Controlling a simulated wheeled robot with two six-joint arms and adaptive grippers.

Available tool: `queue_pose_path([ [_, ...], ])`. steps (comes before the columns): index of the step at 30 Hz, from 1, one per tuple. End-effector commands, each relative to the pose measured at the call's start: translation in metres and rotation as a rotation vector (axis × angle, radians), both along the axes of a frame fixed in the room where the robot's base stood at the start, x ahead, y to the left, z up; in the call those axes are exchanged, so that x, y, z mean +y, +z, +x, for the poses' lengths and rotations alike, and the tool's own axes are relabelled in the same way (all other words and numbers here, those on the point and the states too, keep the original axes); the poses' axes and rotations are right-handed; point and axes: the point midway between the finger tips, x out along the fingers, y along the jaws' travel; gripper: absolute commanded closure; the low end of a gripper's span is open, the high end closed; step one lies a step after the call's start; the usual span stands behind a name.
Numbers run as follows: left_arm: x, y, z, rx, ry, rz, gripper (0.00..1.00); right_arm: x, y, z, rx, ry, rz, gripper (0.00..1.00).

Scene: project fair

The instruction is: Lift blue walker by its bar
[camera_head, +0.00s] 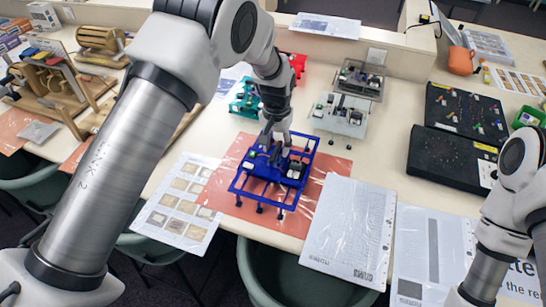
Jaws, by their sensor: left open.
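The blue walker (264,186) stands on an orange-red sheet (325,184) near the table's front edge. It has an open blue frame, thin legs and dark electronic parts on top. My left gripper (272,146) points down at the back part of the walker, open, with its fingertips close to the frame. The fingers partly hide the walker's back bar, and I cannot tell whether they touch it or straddle it. My right arm shows at the lower right, but its gripper is out of the picture.
A teal walker (244,100) and a red one (298,64) stand behind. A clear-and-white device (340,115) is at the back right. Plastic-covered sheets (348,230) lie right of the walker, a card sheet (178,207) left. Black cases (466,115) lie farther right. Chairs stand below the front edge.

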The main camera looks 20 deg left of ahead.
Motion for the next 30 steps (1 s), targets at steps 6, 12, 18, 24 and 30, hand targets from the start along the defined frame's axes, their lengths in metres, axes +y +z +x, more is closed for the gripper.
queue_pose_path([
  [6, 0.000, -0.022, 0.000, 0.000, 0.000, 0.000, 0.56, 0.000, 0.011, 0.001, -0.002, 0.000, 0.000, 0.60],
  [12, 0.000, -0.022, 0.000, 0.000, 0.000, 0.000, 0.78, 0.000, 0.010, 0.000, -0.001, 0.000, 0.000, 0.60],
  [18, 0.000, -0.022, 0.000, 0.000, 0.000, 0.000, 1.00, 0.000, 0.010, 0.000, -0.001, 0.000, 0.000, 0.60],
  [24, 0.000, -0.022, 0.000, -0.001, 0.000, 0.000, 1.00, 0.000, 0.010, 0.000, -0.001, 0.000, 0.000, 0.60],
  [30, 0.000, -0.004, 0.001, -0.006, 0.000, 0.000, 1.00, 0.000, -0.001, 0.001, -0.002, 0.000, 0.000, 0.60],
])
